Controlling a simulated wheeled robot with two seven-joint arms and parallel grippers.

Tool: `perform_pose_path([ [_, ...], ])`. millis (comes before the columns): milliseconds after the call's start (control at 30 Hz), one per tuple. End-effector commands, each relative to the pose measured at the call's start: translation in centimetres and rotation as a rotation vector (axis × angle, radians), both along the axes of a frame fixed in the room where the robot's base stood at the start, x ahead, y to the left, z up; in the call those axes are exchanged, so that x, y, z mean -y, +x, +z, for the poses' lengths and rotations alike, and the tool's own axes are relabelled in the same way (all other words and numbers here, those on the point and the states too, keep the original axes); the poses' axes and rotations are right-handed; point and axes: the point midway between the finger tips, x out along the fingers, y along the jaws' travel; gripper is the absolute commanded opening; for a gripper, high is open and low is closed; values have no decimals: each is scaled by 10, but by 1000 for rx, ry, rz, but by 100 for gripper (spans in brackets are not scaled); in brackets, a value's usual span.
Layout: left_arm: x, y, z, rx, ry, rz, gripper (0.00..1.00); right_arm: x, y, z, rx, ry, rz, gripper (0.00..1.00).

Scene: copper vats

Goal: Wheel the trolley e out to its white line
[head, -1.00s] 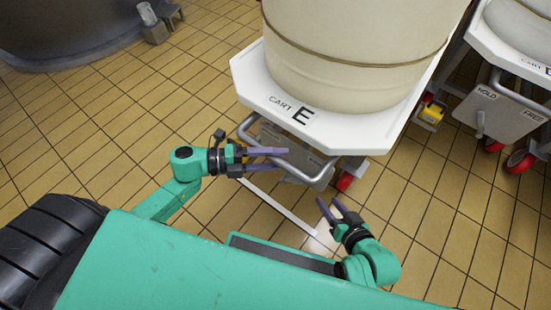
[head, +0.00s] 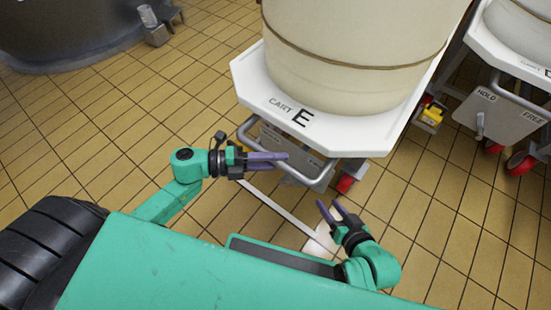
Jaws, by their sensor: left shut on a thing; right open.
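The trolley e is a white-topped cart (head: 342,132) marked "CART E", with a big cream tub (head: 350,50) on it. Its grey tubular handle (head: 312,182) sticks out at the near side, in front of a grey plate. My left gripper (head: 287,160) is shut on the left part of this handle, its purple fingers lying across the bar. My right gripper (head: 328,205) is open and empty, just below the handle's right end and apart from it. The white line (head: 278,209) runs on the floor between the cart and my green base, partly hidden by my base.
Another cart (head: 515,55) stands at the right, with a grey plate reading "HOLD" and "FREE" and red wheels. A yellow block (head: 431,114) sits beside cart E. A dark vat (head: 70,30) stands at the upper left. The tiled floor at left is clear.

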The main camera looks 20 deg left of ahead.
Motion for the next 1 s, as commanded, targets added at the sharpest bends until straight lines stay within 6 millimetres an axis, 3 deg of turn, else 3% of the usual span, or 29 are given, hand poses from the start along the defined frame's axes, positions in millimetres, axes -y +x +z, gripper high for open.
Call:
perform_pose_path([
  [1000,-3,-7,0,-5,4,-1,0,5,2,6,-30,-29,7,50],
])
